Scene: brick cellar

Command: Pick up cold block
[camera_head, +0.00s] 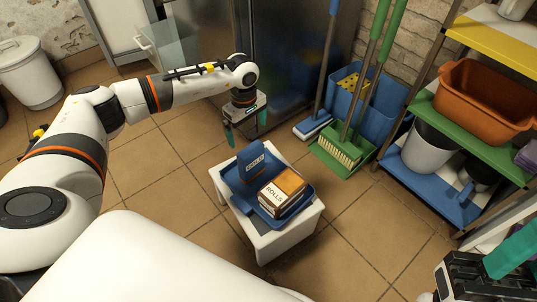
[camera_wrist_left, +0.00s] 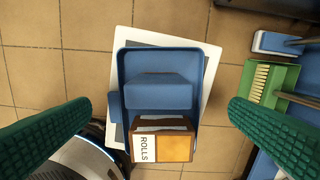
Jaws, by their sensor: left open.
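The cold block (camera_head: 252,164) is a dark blue block with "COLD" on its side. It stands in a blue tray (camera_head: 226,173) on a small white stool (camera_head: 278,240). In the left wrist view the block (camera_wrist_left: 160,93) lies between and beyond my fingers, towards the top of the picture, touched by neither. My left gripper (camera_head: 246,127) is open and empty above and behind the tray in the head view; its green fingers (camera_wrist_left: 160,130) are wide apart. My right gripper (camera_head: 510,255) shows partly at the lower right, cut by the frame; its opening is unclear.
A box labelled "ROLLS" (camera_head: 281,193) shares the tray, close beside the block. Behind are a dark cabinet (camera_head: 300,50), a green dustpan (camera_head: 335,155) and brooms. A shelf (camera_head: 480,140) with tubs stands right. Tiled floor left of the stool is clear.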

